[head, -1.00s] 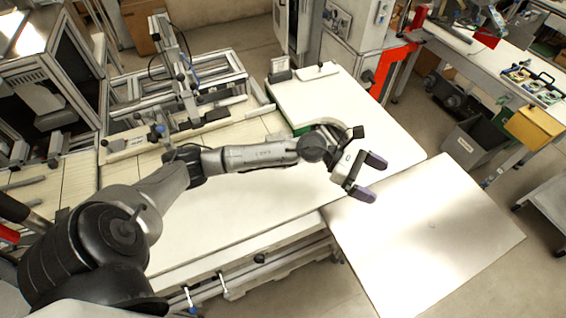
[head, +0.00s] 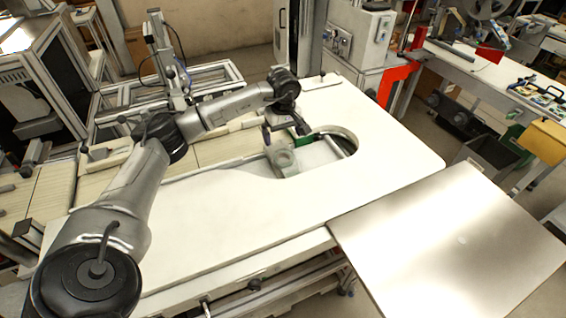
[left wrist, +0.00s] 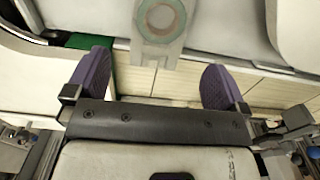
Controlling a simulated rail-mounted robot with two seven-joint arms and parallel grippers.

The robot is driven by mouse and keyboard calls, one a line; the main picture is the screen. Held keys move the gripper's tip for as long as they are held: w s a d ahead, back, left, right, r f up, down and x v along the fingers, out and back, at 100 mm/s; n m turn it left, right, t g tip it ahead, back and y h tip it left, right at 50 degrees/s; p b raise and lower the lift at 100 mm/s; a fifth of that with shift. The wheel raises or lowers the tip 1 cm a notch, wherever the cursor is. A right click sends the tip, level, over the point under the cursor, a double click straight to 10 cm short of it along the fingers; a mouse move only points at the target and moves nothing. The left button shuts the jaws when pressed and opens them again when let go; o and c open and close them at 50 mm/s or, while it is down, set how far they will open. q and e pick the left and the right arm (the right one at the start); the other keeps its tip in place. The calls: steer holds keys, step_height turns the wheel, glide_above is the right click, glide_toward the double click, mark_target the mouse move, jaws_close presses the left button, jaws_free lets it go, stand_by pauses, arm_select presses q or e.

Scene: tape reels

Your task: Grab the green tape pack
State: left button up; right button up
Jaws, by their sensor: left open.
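My left gripper (head: 286,130) is above the recess, just behind that piece. In the left wrist view my left gripper (left wrist: 156,88) is open and empty, its two purple fingers wide apart, with the roll ahead of the gap between them. My right gripper is not in view.
The white table (head: 370,185) has a rounded cutout around the recess. A green part (head: 303,141) lies close beside my gripper there. A metal plate (head: 450,240) at the right is bare. An aluminium frame (head: 205,80) stands behind my arm.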

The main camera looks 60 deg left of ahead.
mark_target(283, 157)
arm_select(q)
step_height(283, 157, down, 5)
steer(key=shift+d+r+b, duration=0.1)
steer(key=shift+b, duration=0.25)
steer(key=shift+f+b, duration=0.55)
steer(key=shift+f, duration=2.05)
steer(key=c, duration=0.8)
